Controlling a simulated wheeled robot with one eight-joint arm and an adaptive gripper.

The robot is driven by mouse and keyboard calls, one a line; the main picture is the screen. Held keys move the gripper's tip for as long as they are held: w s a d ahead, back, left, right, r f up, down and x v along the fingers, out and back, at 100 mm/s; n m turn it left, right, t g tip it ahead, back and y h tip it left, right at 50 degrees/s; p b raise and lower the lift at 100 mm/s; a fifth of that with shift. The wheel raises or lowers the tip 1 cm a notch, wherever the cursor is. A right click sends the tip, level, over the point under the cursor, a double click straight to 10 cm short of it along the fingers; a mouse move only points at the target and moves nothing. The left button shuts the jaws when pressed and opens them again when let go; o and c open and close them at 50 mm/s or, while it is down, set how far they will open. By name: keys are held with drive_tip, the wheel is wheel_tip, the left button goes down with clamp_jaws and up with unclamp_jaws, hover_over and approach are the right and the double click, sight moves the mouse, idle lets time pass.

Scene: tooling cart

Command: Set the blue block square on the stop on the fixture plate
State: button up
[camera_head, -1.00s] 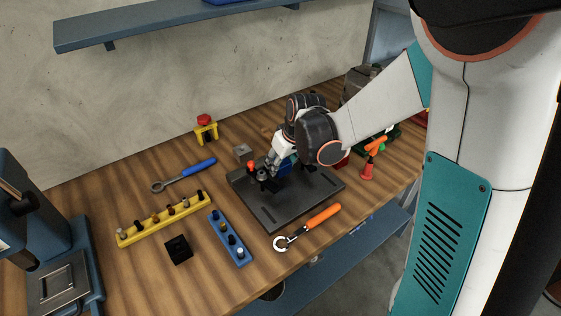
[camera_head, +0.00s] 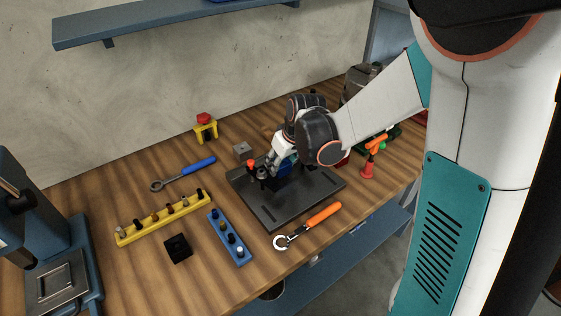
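The dark fixture plate (camera_head: 285,207) lies on the wooden bench in the middle of the head view. Dark clamp parts with an orange-red tip (camera_head: 251,164) stand at its back left. My gripper (camera_head: 275,172) points down over the back part of the plate, close to these parts. The blue block (camera_head: 286,170) shows as a small dark blue patch at my gripper's fingers, low over the plate. My arm and the fingers hide most of it. I cannot tell whether the fingers grip it, whether it touches the plate, or how it sits against the stop, which I cannot make out.
An orange-handled wrench (camera_head: 310,226) lies before the plate. A blue holder (camera_head: 229,238), a yellow rack (camera_head: 163,220), a black block (camera_head: 178,248) and a blue-handled wrench (camera_head: 183,174) lie left. A grey block (camera_head: 242,151) sits behind. An orange-red clamp (camera_head: 369,165) stands right.

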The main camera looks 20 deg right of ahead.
drive_tip(key=shift+f+b, duration=0.7)
drive_tip(key=shift+f, duration=0.05)
idle(1.4)
drive_tip(key=o, duration=1.3)
drive_tip(key=o, duration=0.4)
drive_tip(key=shift+r, duration=0.1)
drive_tip(key=shift+r+p, duration=2.25)
drive_tip(key=shift+r, duration=0.65)
